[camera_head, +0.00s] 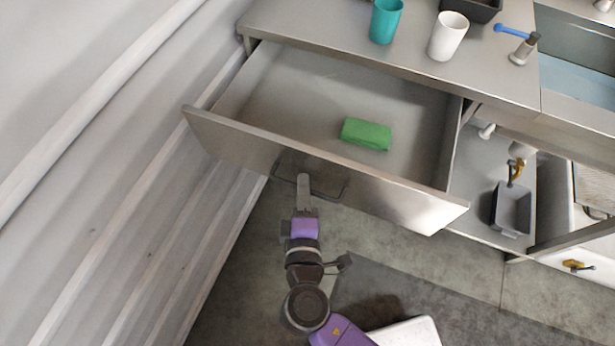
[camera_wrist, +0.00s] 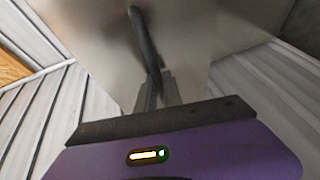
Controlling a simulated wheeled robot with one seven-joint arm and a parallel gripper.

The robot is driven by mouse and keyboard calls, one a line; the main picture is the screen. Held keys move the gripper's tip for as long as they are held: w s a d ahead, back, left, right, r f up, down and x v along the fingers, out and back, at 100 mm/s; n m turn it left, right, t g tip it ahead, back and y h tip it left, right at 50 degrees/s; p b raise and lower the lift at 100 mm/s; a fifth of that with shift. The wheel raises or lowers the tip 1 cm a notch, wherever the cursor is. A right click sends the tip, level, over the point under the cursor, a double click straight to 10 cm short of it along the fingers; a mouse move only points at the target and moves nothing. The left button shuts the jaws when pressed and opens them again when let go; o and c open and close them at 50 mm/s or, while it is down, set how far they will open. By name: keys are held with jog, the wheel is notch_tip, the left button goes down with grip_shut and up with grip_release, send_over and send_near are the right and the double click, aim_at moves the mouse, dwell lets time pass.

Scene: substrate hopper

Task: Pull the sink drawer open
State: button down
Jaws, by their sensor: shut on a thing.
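The sink drawer (camera_head: 290,85) is grey metal and stands far out from under the counter, with its inside in view. A green folded cloth (camera_head: 366,133) lies on its floor, towards the front. The drawer's dark bar handle (camera_head: 331,193) is on the front panel (camera_head: 400,195). My gripper (camera_head: 303,182) is at the handle's left part, shut on it. In the wrist view the handle (camera_wrist: 143,35) runs down between the fingers of my gripper (camera_wrist: 158,85). The fingertips' exact contact is partly hidden.
On the counter (camera_head: 330,32) stand a teal cup (camera_head: 386,20), a white cup (camera_head: 448,36) and a dark tray (camera_head: 472,9). A sink basin (camera_head: 575,60) is at the right. Below it, a grey bin (camera_head: 513,208) sits in an open cabinet. A ribbed wall (camera_head: 110,150) is close at left.

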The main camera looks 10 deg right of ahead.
jog(key=shift+s+a, duration=0.1)
jog(key=shift+s, duration=0.05)
jog(key=c, duration=1.8)
grip_release()
jog(key=shift+o, duration=0.2)
jog(key=v, duration=0.7)
jog(key=shift+s, duration=0.4)
jog(key=shift+a+r, duration=0.1)
jog(key=shift+a, duration=0.05)
